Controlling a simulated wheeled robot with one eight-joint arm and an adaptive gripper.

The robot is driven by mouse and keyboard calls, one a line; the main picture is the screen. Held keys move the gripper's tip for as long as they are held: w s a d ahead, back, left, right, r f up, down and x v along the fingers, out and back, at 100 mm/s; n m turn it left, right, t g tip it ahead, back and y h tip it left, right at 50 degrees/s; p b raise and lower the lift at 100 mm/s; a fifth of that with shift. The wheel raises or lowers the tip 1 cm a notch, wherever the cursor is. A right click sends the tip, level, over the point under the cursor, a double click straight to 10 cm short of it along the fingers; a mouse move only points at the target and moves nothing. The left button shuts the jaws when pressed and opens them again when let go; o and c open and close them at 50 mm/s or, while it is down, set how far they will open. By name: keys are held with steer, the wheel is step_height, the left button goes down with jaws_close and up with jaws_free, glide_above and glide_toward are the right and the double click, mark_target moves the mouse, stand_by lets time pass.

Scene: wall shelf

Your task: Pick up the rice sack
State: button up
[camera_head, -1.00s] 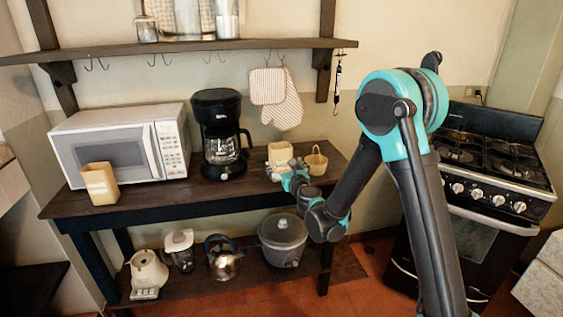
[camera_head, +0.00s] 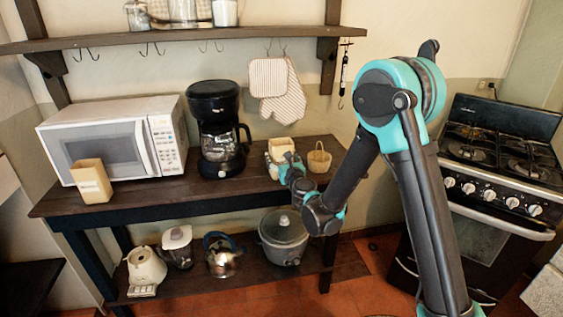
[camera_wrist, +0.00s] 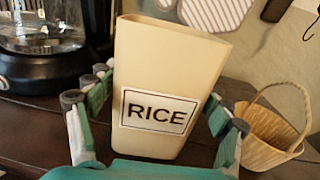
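The rice sack is a cream, open-topped, upright container with a framed "RICE" label. It fills the middle of the wrist view (camera_wrist: 170,75) and stands on the dark wooden table toward its right side in the head view (camera_head: 282,145). My gripper (camera_wrist: 158,115) is open, with one finger on each side of the sack. A gap shows between the left finger and the sack; I cannot tell whether the right finger touches it. In the head view my gripper (camera_head: 281,168) is in front of the sack and partly hides its lower part.
A small wicker basket (camera_head: 319,160) stands close to the right of the sack. A coffee maker (camera_head: 217,130) is to its left, then a microwave (camera_head: 115,142) and another beige container (camera_head: 91,182). A mitt (camera_head: 288,103) hangs behind, below a wall shelf (camera_head: 180,42).

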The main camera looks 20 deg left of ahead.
steer(key=c, duration=1)
step_height(320, 180, up, 20)
stand_by(0.5)
